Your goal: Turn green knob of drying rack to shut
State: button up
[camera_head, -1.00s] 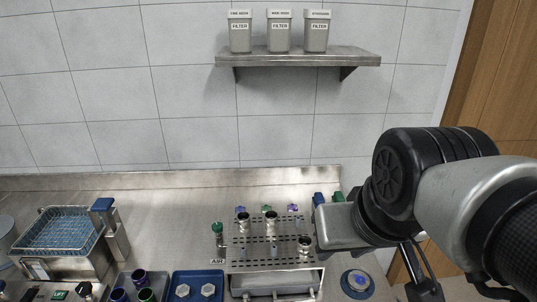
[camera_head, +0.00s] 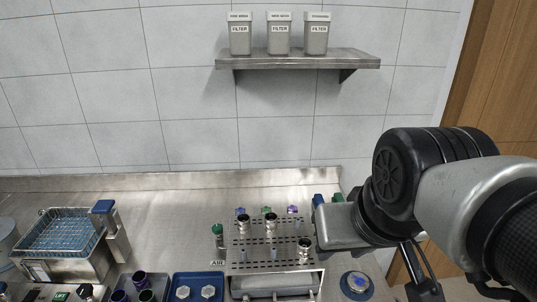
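The drying rack (camera_head: 275,258) is a perforated steel stand at the bottom middle of the head view. Several dark-mouthed steel vessels stand on it. A green knob (camera_head: 218,230) stands upright at its left side, just above a small AIR label (camera_head: 217,263). My gripper (camera_head: 336,226) is at the rack's right side, with its silver body beside the rack's upper right corner. It is well apart from the green knob, across the rack's width. Its fingers cannot be made out, so its opening is unclear.
A wire basket with blue contents (camera_head: 62,234) stands at the left. A round blue-topped device (camera_head: 355,283) is right of the rack. Blue and green caps (camera_head: 338,197) show behind my gripper. A wall shelf (camera_head: 300,61) holds three filter canisters.

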aim_at(217, 229)
jog(key=k+j+u, duration=0.35)
jog(key=u, duration=0.15)
jog(key=i+j+z, duration=0.15)
jog(key=j, duration=0.15)
jog(key=i+j+z, duration=0.35)
jog(key=j, duration=0.25)
jog(key=k, duration=0.05)
